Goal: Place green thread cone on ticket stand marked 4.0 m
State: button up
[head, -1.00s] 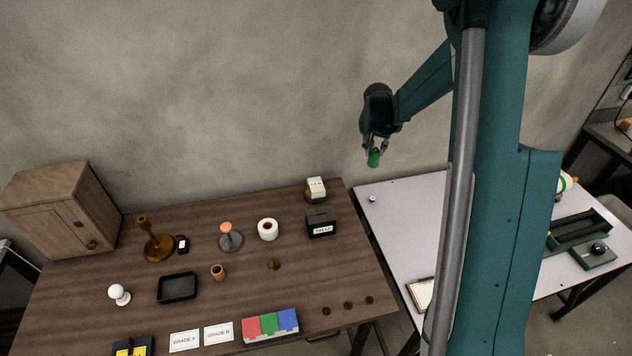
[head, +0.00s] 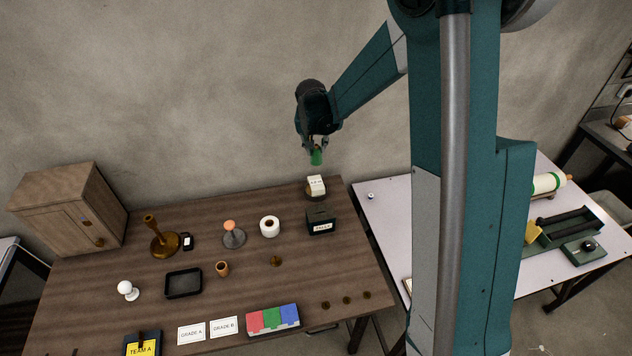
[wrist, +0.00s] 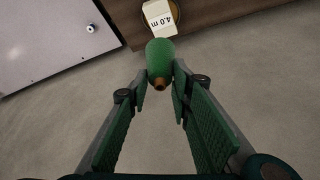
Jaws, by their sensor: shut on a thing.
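My gripper (head: 316,146) is shut on the green thread cone (head: 316,158) and holds it in the air. In the head view the cone shows just above the ticket stand (head: 316,184) at the back right of the wooden table. In the wrist view the green cone (wrist: 160,58) sits between the fingertips, its brown tip toward the gripper. Beyond it the stand's white ticket (wrist: 160,18) reads 4.0 m. The cone and the stand are apart.
A dark box with a white label (head: 320,222) stands just in front of the stand.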

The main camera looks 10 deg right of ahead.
aim_at(316, 158)
jog(key=shift+a, duration=0.1)
dwell(0.3)
jog(key=shift+f, duration=2.9)
jog(key=shift+f, duration=0.1)
jog(key=shift+f, duration=1.95)
jog(key=shift+f, duration=0.15)
jog(key=o, duration=1.2)
jog(key=shift+r, duration=0.2)
